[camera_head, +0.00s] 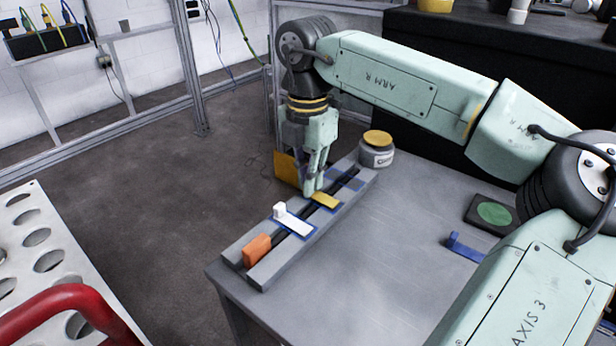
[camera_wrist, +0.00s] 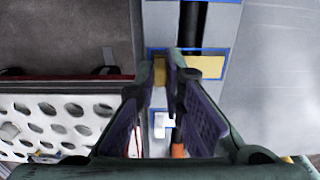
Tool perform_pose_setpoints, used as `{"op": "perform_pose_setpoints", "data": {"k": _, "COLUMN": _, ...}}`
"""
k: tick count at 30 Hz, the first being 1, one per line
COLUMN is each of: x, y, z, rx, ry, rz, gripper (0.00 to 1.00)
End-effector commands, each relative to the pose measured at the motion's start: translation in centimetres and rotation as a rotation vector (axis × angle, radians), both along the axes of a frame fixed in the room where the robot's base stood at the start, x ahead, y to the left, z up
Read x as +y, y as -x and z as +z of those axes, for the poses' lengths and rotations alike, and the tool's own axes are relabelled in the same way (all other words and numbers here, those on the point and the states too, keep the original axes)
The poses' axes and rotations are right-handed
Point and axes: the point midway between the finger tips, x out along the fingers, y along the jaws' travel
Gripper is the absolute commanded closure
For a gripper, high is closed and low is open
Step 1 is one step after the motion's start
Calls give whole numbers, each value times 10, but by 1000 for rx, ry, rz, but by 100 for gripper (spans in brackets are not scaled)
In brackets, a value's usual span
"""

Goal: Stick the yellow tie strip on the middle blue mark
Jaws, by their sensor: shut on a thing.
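The yellow tie strip (camera_head: 326,201) lies across the grey rail at the middle blue mark (camera_head: 339,208). In the wrist view the strip (camera_wrist: 206,67) appears within the blue outline (camera_wrist: 215,50), running across the dark slot. Whether it touches the rail fully or hovers slightly is hard to tell. My gripper (camera_head: 312,190) is above the strip's left end, its fingers pointing down and closed on that end. The wrist view shows yellow between the fingertips (camera_wrist: 167,74). The fingers hide part of the strip's held end.
A white strip with an upright tab (camera_head: 295,225) lies on the near blue mark, beside an orange block (camera_head: 257,250). The far blue mark (camera_head: 352,183) is bare. A yellow-lidded jar (camera_head: 377,152) and a blue bracket (camera_head: 466,248) stand on the table (camera_head: 390,240).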

Motion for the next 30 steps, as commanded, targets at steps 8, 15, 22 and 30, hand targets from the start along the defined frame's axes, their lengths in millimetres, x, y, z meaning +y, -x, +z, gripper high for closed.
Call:
{"op": "perform_pose_setpoints", "data": {"k": 8, "x": 0, "y": 0, "z": -2, "rx": 0, "ry": 0, "rz": 0, "gripper": 100}}
{"op": "perform_pose_setpoints", "data": {"k": 15, "x": 0, "y": 0, "z": -5, "rx": 0, "ry": 0, "rz": 0, "gripper": 100}}
{"op": "perform_pose_setpoints", "data": {"k": 22, "x": 0, "y": 0, "z": -5, "rx": 0, "ry": 0, "rz": 0, "gripper": 100}}
{"op": "perform_pose_setpoints", "data": {"k": 30, "x": 0, "y": 0, "z": -5, "rx": 1, "ry": -1, "rz": 0, "gripper": 78}}
